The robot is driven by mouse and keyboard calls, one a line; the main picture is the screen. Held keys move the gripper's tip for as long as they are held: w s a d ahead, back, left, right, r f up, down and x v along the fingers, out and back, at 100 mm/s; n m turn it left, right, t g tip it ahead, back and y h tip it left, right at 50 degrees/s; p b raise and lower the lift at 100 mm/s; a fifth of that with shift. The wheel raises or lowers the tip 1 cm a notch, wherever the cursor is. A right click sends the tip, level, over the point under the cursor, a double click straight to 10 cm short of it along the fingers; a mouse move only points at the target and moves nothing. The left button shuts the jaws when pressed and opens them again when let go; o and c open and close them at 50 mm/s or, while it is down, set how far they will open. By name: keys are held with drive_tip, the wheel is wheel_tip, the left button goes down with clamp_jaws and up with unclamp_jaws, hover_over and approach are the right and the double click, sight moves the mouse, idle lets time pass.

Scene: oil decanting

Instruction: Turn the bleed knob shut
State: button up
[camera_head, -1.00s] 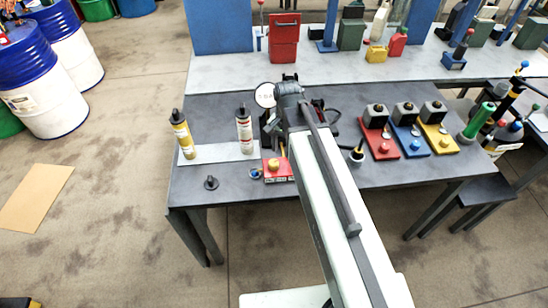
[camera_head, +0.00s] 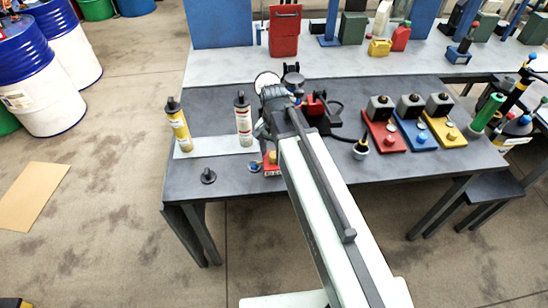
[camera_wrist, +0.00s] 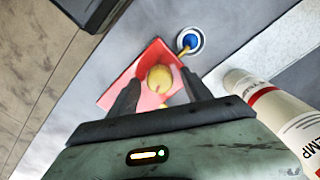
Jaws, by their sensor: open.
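A yellow round knob (camera_wrist: 160,78) on a red block (camera_wrist: 148,60) sits between the fingers of my gripper (camera_wrist: 160,82) in the wrist view. The fingers are open, one on each side of the knob; I cannot tell whether they touch it. A blue knob (camera_wrist: 190,41) in a pale ring sits beside the block. No label marks either as the bleed knob. In the head view the red block (camera_head: 270,171) shows at the table's front edge, partly hidden by my arm. My gripper's fingertips are hidden there.
A white bottle (camera_head: 243,122) and a yellow bottle (camera_head: 179,128) stand on a pale strip left of my arm. The white bottle is close to my gripper in the wrist view (camera_wrist: 275,108). A small black part (camera_head: 208,177) lies in front. Red, blue and yellow stations (camera_head: 383,132) stand at right.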

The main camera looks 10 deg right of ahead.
drive_tip(key=shift+r, duration=0.1)
drive_tip(key=shift+c, duration=0.3)
clamp_jaws()
drive_tip(key=shift+n, duration=0.3)
drive_tip(key=n, duration=0.5)
drive_tip(key=shift+n, duration=0.3)
drive_tip(key=n, duration=0.6)
drive_tip(key=shift+n, duration=0.4)
